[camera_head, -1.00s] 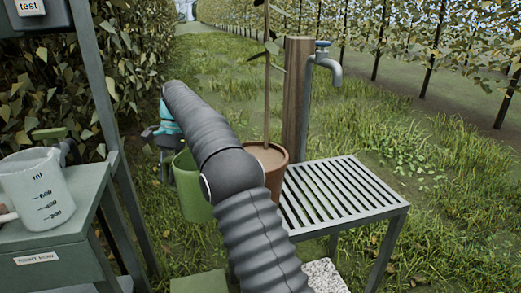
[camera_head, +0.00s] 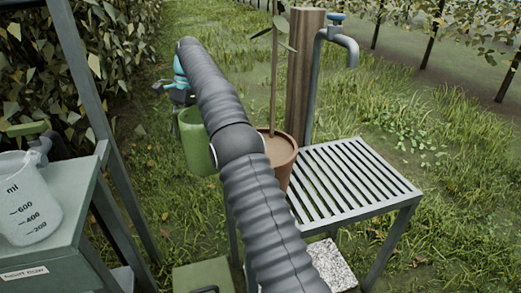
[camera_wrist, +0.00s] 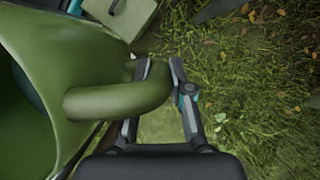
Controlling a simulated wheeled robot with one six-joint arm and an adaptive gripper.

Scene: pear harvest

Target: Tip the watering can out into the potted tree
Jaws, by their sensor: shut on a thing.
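My gripper (camera_wrist: 158,80) is shut on the handle of the green watering can (camera_wrist: 50,55) in the wrist view. The can's body fills the left of that view, with its dark open top at the far left edge. In the head view the can (camera_head: 196,142) hangs in the air left of my arm, partly hidden by it. The potted tree's brown pot (camera_head: 283,156) stands just right of my arm, with soil and a thin trunk (camera_head: 275,80). My arm covers the pot's left side. The can's spout is not clearly visible.
A slatted metal table (camera_head: 350,180) stands right of the pot, by a wooden post (camera_head: 304,75) with a tap (camera_head: 338,38). A green bench with a measuring jug (camera_head: 28,205) is at the left. A green box (camera_head: 203,277) stands low in front.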

